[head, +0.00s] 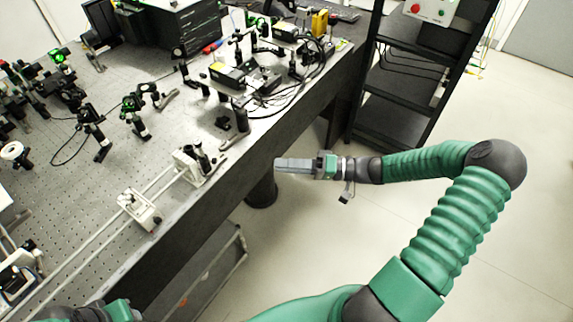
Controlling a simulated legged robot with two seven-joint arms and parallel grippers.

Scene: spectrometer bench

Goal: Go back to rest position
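My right gripper (293,165) is at the middle of the head view, at the end of the green and dark grey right arm. It is in the air beside the right edge of the optical bench (105,185), over the floor, and looks apart from the bench. Its grey fingers point left and look close together, with nothing seen between them. A part of my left arm (100,311) shows at the bottom left edge. The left gripper itself is not seen.
The bench carries a rail with two white mounts (140,209) (194,164), several optics posts and black devices with cables. A black shelf rack (400,85) stands behind the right arm. A grey case (205,275) is under the bench. The floor (500,120) at right is clear.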

